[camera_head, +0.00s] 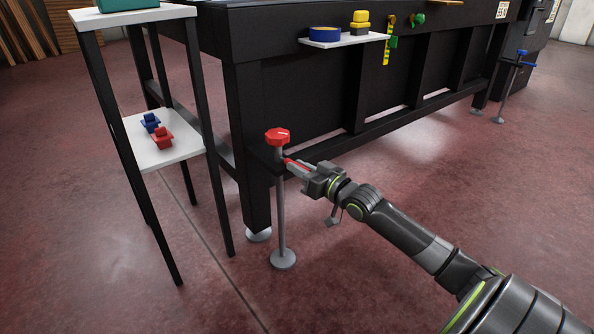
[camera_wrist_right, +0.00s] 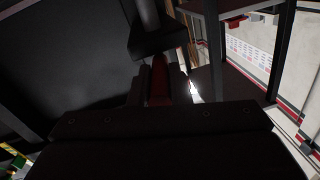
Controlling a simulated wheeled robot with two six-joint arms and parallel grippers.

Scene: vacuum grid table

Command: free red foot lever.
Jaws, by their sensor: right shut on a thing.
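The red foot lever (camera_wrist_right: 158,82) shows between my right gripper's fingers in the right wrist view. In the head view my right gripper (camera_head: 290,164) is shut on the lever, beside a grey post (camera_head: 281,215) near the table's front left leg. A red knob (camera_head: 277,136) tops the post, which stands on a round grey foot (camera_head: 283,259). Most of the lever is hidden by the fingers, so I cannot tell how it sits on the post. In the right wrist view the gripper (camera_wrist_right: 160,85) is dark and closely lit. My left gripper is not in view.
A black table (camera_head: 300,85) stands behind the post. A small shelf (camera_head: 165,155) at the left holds a blue and a red part. A white ledge (camera_head: 343,41) carries tape and a yellow item. Red floor in front is clear.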

